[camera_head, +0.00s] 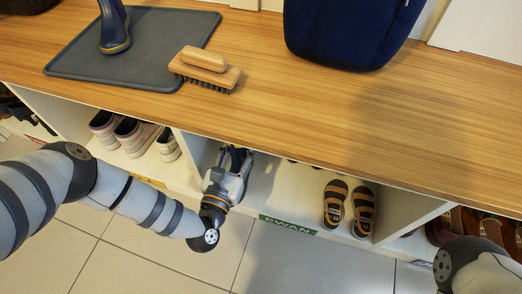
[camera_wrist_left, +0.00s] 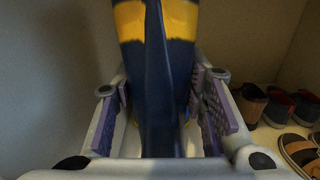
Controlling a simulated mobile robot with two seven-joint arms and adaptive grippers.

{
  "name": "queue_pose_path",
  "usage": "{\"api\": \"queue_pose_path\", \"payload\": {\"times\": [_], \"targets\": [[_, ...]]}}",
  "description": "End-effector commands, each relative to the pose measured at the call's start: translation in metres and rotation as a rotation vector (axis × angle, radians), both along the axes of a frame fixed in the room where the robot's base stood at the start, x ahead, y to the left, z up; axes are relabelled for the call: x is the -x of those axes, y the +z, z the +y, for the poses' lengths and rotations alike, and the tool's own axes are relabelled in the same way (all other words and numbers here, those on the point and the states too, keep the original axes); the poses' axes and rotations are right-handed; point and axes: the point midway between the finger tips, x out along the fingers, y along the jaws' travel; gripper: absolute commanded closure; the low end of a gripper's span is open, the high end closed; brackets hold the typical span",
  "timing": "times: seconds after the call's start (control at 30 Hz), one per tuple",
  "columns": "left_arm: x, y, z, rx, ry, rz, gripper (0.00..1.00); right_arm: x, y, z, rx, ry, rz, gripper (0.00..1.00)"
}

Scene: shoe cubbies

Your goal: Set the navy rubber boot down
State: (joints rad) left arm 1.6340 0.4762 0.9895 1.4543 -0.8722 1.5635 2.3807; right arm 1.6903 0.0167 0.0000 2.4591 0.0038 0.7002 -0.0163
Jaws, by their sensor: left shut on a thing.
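A navy rubber boot (camera_wrist_left: 180,75) with a yellow band stands between the purple-padded fingers of my left gripper (camera_wrist_left: 160,110) in the left wrist view. In the head view my left gripper (camera_head: 233,166) reaches into the cubby labelled EWAN (camera_head: 287,225), near its left wall. The gripper is shut on the boot, which is mostly hidden under the bench top. I cannot tell whether its sole touches the cubby floor. Another navy boot (camera_head: 114,30) stands upright on the dark mat on the bench. My right gripper is out of view.
Brown-strapped sandals (camera_head: 348,207) stand at the right of the same cubby; darker shoes (camera_wrist_left: 282,107) sit behind them. Pale shoes (camera_head: 130,132) fill the left cubby. A wooden brush (camera_head: 207,68), the mat (camera_head: 75,68) and a navy bag (camera_head: 345,35) are on the bench.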

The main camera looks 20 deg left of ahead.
Motion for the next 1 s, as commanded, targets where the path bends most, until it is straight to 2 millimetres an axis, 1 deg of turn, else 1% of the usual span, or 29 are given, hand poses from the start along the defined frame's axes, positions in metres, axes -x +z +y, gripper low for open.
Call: {"api": "queue_pose_path", "payload": {"times": [0.03, 0.1, 0.2, 0.37, 0.4, 0.5, 0.57, 0.87, 0.9, 0.93, 0.97, 1.0], "targets": [[-0.015, -0.014, 0.0, -0.001, 0.002, 0.0, 1.0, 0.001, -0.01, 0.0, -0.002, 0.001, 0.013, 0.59], [-0.028, -0.034, 0.0, -0.002, 0.001, 0.002, 1.0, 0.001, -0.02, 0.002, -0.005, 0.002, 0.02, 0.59], [-0.045, -0.05, 0.0, 0.0, 0.001, 0.0, 1.0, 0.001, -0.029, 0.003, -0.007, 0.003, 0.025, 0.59], [-0.06, -0.066, 0.0, 0.0, 0.0, -0.002, 1.0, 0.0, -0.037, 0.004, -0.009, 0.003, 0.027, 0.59], [-0.06, -0.075, 0.0, -0.001, 0.0, 0.001, 1.0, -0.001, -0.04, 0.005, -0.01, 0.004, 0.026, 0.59], [-0.06, -0.09, 0.0, -0.002, -0.001, 0.0, 1.0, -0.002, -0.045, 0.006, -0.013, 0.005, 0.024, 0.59], [-0.06, -0.094, 0.0, 0.0, 0.0, -0.002, 1.0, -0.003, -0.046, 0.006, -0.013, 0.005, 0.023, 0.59], [-0.059, -0.096, 0.001, 0.0, -0.001, -0.001, 1.0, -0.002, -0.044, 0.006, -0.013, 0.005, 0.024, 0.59], [-0.059, -0.096, 0.001, -0.001, -0.001, 0.0, 0.52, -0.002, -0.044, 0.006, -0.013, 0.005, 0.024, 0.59], [-0.059, -0.096, 0.001, 0.0, -0.001, 0.001, 0.45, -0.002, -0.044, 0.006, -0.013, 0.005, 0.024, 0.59], [-0.059, -0.096, 0.001, 0.0, -0.001, 0.001, 0.41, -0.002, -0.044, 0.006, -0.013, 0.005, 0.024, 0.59], [-0.059, -0.096, 0.001, 0.0, -0.001, 0.001, 0.41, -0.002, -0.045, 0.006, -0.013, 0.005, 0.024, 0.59]]}}
